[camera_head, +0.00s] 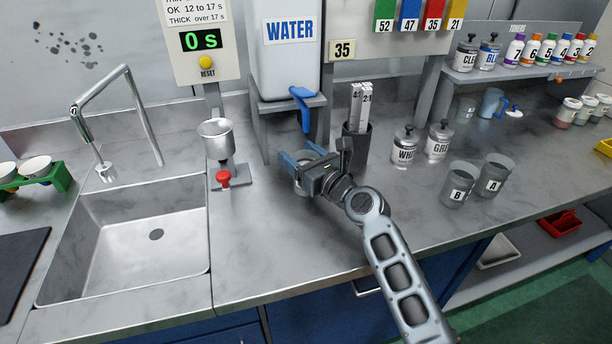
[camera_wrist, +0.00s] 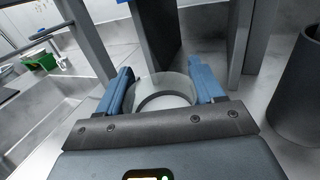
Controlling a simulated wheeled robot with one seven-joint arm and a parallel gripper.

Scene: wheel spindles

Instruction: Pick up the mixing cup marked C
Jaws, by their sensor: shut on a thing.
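My gripper (camera_head: 300,160) is above the counter just below the blue lever of the water tank. Its blue fingers are shut on a translucent grey cup, which sits between them in the wrist view (camera_wrist: 148,88). The cup looks upright, and its interior shows as a dark ring. No letter shows on it. In the head view the cup (camera_head: 301,189) is mostly hidden by my gripper. I cannot tell whether it touches the counter. Cup B (camera_head: 459,188) and cup A (camera_head: 492,177) stand on the counter to the right.
The white water tank (camera_head: 288,65) on its grey stand is behind my gripper. A dark holder with sticks (camera_head: 356,141) stands just right, then two lidded jars (camera_head: 404,147). A metal funnel cup (camera_head: 217,140) on a stand is left, beside the sink (camera_head: 130,240). The front counter is clear.

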